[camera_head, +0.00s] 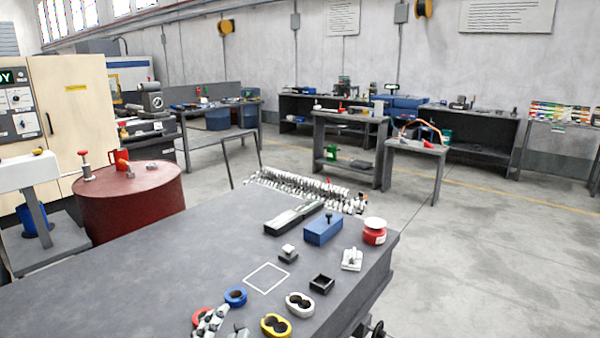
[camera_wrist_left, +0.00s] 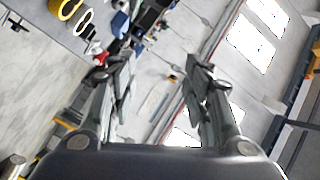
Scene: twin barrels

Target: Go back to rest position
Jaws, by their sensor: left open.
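My left gripper (camera_wrist_left: 156,68) shows in the left wrist view with its two dark fingers spread wide. Nothing is between them. It points across the workshop, with the worktop pieces off to the upper left of that view. In the head view a yellow twin-barrel piece (camera_head: 276,325) and a white twin-barrel piece (camera_head: 299,304) lie on the dark worktop (camera_head: 180,270). The yellow piece also shows in the left wrist view (camera_wrist_left: 65,7). A dark part (camera_head: 376,330) sits at the bottom edge beside the worktop; I cannot tell what it is. My right gripper is not seen.
The worktop also holds a blue ring (camera_head: 235,296), black box (camera_head: 321,283), blue block (camera_head: 323,229), red-and-white spool (camera_head: 374,231) and grey metal piece (camera_head: 213,321). A red drum (camera_head: 130,200) stands at left. Floor (camera_head: 480,260) right of the worktop is clear.

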